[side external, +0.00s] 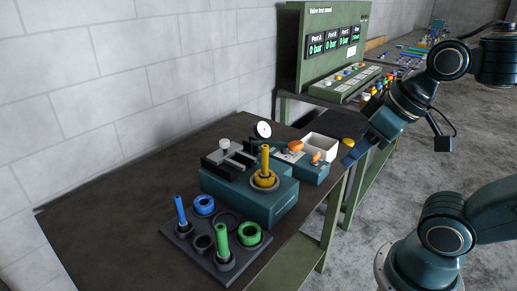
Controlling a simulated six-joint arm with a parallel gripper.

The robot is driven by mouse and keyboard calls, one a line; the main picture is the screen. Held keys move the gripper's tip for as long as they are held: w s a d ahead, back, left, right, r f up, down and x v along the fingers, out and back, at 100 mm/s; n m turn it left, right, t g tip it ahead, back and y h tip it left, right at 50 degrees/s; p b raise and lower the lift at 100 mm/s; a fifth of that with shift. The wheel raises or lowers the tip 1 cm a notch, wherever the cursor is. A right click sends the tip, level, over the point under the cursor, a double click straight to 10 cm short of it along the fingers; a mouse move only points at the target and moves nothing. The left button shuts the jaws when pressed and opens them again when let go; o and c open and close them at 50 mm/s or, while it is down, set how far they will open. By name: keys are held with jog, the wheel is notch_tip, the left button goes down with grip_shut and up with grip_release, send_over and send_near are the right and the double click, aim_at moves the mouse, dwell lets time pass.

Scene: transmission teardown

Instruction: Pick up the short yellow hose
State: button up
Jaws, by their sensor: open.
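A short upright yellow tube (265,158) is the clearest match for the yellow hose. It stands in a yellow ring (264,180) on top of a teal block (262,206) at the middle of the brown bench. My gripper (349,158) is at the bench's right edge, right of the tube and well apart from it. It is open, and I see nothing held in it. The fingers are small and dark here, so their detail is hard to make out.
A dark tray (203,250) in front holds a blue rod (181,211), a green rod (223,238) and rings. A round gauge (263,130), white box (320,147) and orange-handled parts (296,146) stand behind the block. The bench's left side (105,218) is clear. A green test panel (320,45) stands behind.

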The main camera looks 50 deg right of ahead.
jog(key=w, duration=0.1)
jog(key=n+g, duration=0.6)
jog(key=n, duration=0.9)
send_over(264, 146)
jog(key=shift+f, duration=0.4)
jog(key=shift+f, duration=4.3)
jog(key=shift+f, duration=0.1)
